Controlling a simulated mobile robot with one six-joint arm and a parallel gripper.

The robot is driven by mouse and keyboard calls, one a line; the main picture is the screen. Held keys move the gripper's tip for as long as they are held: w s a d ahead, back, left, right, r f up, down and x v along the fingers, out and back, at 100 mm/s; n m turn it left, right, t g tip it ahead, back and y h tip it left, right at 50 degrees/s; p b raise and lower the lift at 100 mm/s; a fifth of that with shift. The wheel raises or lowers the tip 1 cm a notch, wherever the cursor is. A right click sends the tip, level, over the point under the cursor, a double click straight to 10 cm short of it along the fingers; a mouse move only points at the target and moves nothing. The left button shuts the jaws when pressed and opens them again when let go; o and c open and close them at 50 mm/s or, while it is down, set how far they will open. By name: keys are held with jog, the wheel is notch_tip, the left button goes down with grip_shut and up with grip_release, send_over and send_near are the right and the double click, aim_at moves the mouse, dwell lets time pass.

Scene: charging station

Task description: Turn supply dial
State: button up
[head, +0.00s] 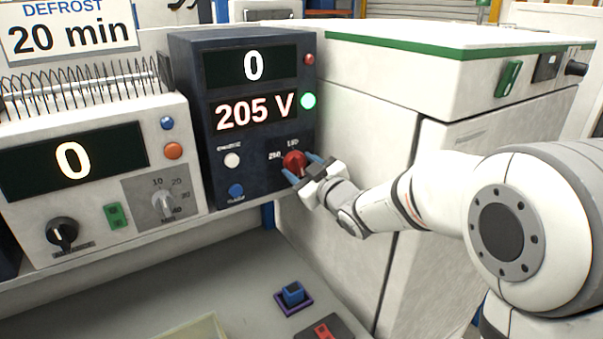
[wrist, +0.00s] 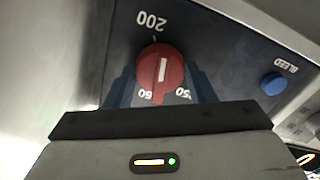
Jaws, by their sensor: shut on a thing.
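The supply dial is a red round knob (head: 293,161) at the lower right of the dark blue supply unit (head: 190,90). My gripper (head: 301,170) reaches in from the right and is shut on the red knob. In the wrist view the knob (wrist: 162,70) sits between the two blue fingers (wrist: 160,88). Its white pointer line is near upright in that view, toward the 200 mark. Part of the scale is hidden behind the knob and fingers.
A white unit (head: 75,180) with a black knob (head: 62,233) and a grey dial (head: 163,201) stands left. A blue button (head: 236,191) and white button (head: 232,160) are left of the dial. A large white cabinet (head: 350,130) stands close on the right.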

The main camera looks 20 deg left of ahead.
jog(key=shift+m+b, duration=0.3)
jog(key=shift+m, duration=0.8)
jog(key=o, duration=1)
jog(key=shift+c, duration=0.2)
jog(key=b+v, duration=0.1)
jog(key=v, duration=0.6)
jog(key=shift+s+d+b, duration=0.25)
jog(key=shift+s+b, duration=0.05)
jog(key=shift+b, duration=0.1)
